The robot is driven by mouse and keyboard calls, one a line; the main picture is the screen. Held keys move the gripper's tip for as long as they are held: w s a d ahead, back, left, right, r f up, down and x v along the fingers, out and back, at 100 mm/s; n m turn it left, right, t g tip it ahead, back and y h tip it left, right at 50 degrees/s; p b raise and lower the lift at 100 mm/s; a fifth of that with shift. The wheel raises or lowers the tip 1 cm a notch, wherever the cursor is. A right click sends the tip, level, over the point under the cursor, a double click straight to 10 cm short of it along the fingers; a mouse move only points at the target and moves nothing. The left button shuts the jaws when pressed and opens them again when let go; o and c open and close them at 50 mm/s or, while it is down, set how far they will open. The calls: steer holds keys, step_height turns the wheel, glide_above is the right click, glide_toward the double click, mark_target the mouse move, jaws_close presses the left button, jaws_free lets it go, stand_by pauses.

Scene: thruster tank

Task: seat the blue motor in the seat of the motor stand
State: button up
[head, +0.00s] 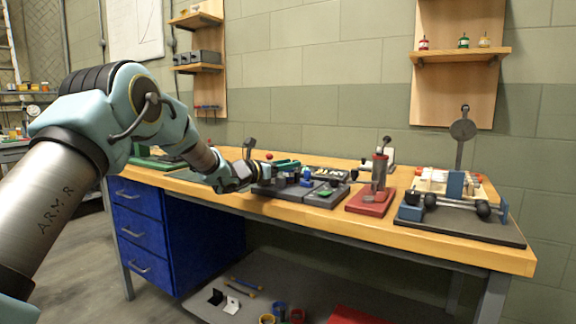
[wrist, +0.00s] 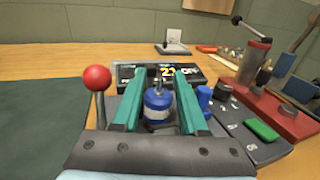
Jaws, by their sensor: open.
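The blue motor (wrist: 158,102), a short cylinder with a pale band and a thin shaft on top, stands upright between the fingers of my gripper (wrist: 160,76). The teal fingers are open, one on each side of it, with a gap visible. I cannot tell whether they touch it lower down. In the head view my gripper (head: 246,176) is over the left part of the dark console, and the motor is not clearly visible there. I cannot tell for sure which fixture is the motor stand; its seat is not clearly visible.
A lever with a red ball (wrist: 97,80) rises close left of my gripper. A black display (wrist: 190,76) lies behind the motor. A blue peg (wrist: 204,97) and green button (wrist: 262,130) are to the right. A red-based fixture (head: 371,200) and a dark baseplate (head: 460,226) stand further right.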

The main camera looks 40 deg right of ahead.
steer(key=a+b, duration=0.2)
steer(key=a, duration=0.8)
steer(key=shift+w+a, duration=0.15)
steer(key=shift+a, duration=0.25)
steer(key=shift+w, duration=0.1)
steer(key=w+a+f+n+t+y, duration=0.4)
steer(key=w+a+n, duration=0.3)
steer(key=a+n, duration=0.4)
steer(key=w+a+f+n+t+y, duration=0.2)
steer(key=w+a+n+t+y, duration=0.4)
steer(key=a+n, duration=0.5)
steer(key=s+a+f+n+g+y, duration=0.1)
steer(key=a+f+n+y, duration=0.15)
steer(key=a+n, duration=0.5)
steer(key=a+f+n+y, duration=0.1)
steer(key=a+f+n, duration=0.25)
steer(key=a, duration=0.75)
steer(key=s+a+f+n+g+y, duration=0.2)
steer(key=s+a+f+n+g, duration=0.15)
steer(key=s+a+n, duration=0.65)
steer(key=s+a+f+n+g+y, duration=0.2)
steer(key=s+a+n+g, duration=0.2)
steer(key=s+a+n, duration=0.55)
step_height(320, 180, up, 17)
steer(key=s+d+p, duration=0.1)
steer(key=p, duration=1.6)
steer(key=shift+s+d, duration=0.35)
steer(key=shift+s, duration=0.05)
